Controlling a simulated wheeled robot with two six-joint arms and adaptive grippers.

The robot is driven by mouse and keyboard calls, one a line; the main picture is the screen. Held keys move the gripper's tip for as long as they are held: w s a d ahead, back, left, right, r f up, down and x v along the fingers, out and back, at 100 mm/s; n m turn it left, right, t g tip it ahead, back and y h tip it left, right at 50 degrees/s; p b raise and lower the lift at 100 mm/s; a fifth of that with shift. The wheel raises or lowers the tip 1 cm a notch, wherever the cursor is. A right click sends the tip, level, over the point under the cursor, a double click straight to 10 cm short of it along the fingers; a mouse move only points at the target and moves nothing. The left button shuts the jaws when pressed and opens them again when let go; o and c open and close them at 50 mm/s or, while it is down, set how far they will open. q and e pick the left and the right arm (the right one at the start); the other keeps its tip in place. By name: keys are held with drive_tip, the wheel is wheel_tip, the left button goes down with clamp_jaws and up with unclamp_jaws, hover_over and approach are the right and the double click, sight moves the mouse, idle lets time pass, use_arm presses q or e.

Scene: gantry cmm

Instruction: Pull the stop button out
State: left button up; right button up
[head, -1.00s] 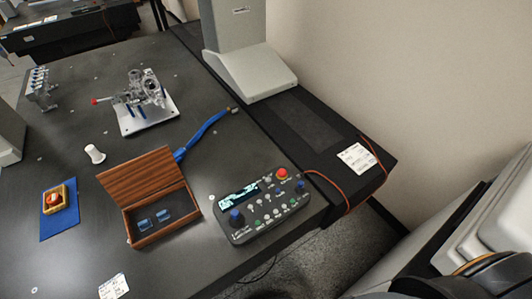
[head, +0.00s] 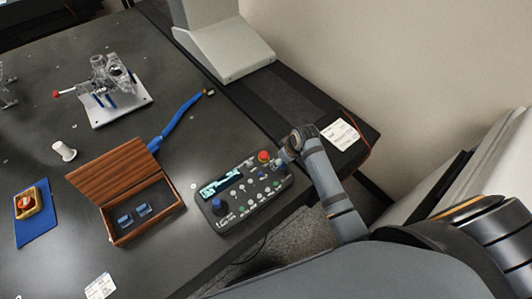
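A red mushroom-shaped stop button (head: 264,155) sits at the far right corner of the dark control panel (head: 215,233), which lies on the black table. My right arm comes in from the right, and my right gripper (head: 280,157) is low beside the button, on its right side. The fingers are small and partly hidden by the arm's own links, so I cannot tell their opening or whether they touch the button. My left gripper is not in view.
An open wooden case (head: 140,185) with blue blocks stands left of the panel. A grey column base (head: 228,50) stands behind.

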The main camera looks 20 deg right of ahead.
drive_tip(key=n, duration=0.2)
approach(265, 155)
drive_tip(key=shift+y, duration=0.4)
drive_tip(key=x, duration=0.8)
drive_tip(key=shift+d, duration=0.3)
clamp_jaws()
